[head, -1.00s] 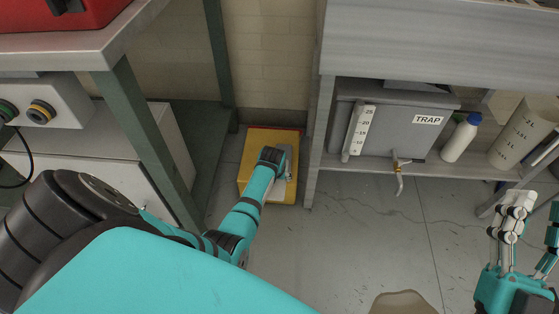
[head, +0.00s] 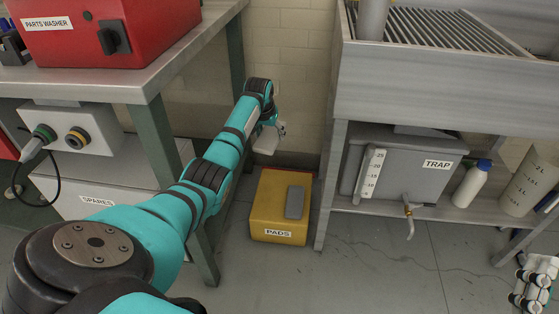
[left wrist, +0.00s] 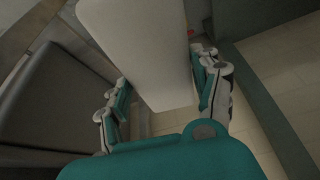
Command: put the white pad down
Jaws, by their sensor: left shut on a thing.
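The white pad (left wrist: 140,45) fills the upper middle of the left wrist view, between the two fingers of my left gripper (left wrist: 165,100). In the head view the pad (head: 267,141) shows as a small pale piece under my left gripper (head: 275,128), which is shut on it. The gripper holds it in the air, above and behind the yellow box, near the wall. My right gripper (head: 533,285) is at the lower right edge, partly cut off, with its fingers apart and nothing seen between them.
The yellow PADS box (head: 267,220) stands on the floor with a grey piece (head: 295,202) on its lid. A bench (head: 150,77) with a red parts washer (head: 85,32) is left. A shelf (head: 375,198) with the grey TRAP tank (head: 410,165) and a white bottle (head: 471,186) is right.

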